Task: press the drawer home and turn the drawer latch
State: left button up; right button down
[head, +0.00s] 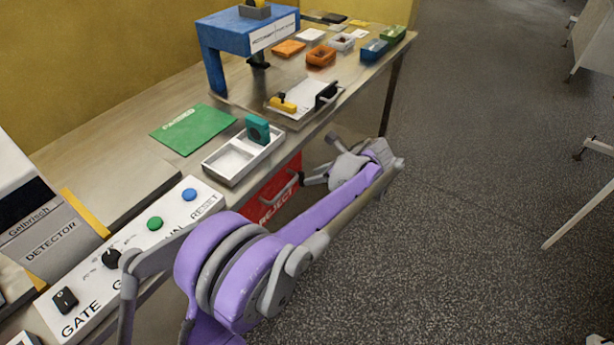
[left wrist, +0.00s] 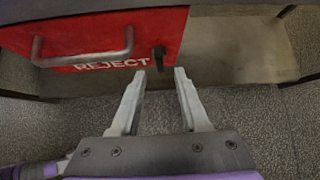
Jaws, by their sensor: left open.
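The red drawer front marked REJECT (head: 268,203) is below the table's front edge in the head view, partly behind my left arm. In the left wrist view the red front (left wrist: 90,28) fills the upper left, with a grey bar handle (left wrist: 85,54). A small dark latch (left wrist: 159,57) hangs at its right end, pointing down. My left gripper (left wrist: 160,76) is open and empty, its two fingers pointing at the latch, with the latch tip between their lines. Contact cannot be told. It also shows in the head view (head: 312,181). Whether the drawer is fully flush cannot be told. My right gripper is out of view.
On the table are a white divided tray (head: 232,160) with a teal block, a green mat (head: 192,129), a blue frame (head: 212,60) and several small bins. A button panel (head: 130,255) is at the near left.

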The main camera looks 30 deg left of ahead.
pick_arm(q)
jog(key=v, duration=0.5)
jog(key=shift+d+r+p, duration=0.15)
jog(key=shift+p, duration=0.15)
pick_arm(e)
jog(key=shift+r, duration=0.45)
pick_arm(q)
jog(key=s+d+f+n+t+h, duration=0.1)
jog(key=s+d+f+n+h, duration=0.15)
jog(key=s+n, duration=0.55)
jog(key=s+d+f+n+t+h, duration=0.15)
jog(key=s+n+h, duration=0.3)
jog(key=s, duration=0.75)
jog(key=s+d+f+n+t+h, duration=0.1)
jog(key=s+d+f+n+h, duration=0.15)
jog(key=s+n, duration=0.55)
notch_tip(320, 180, up, 14)
jog(key=m+p, duration=0.2)
jog(key=p, duration=1.2)
jog(key=shift+d+t, duration=0.35)
jog(key=shift+d, duration=0.05)
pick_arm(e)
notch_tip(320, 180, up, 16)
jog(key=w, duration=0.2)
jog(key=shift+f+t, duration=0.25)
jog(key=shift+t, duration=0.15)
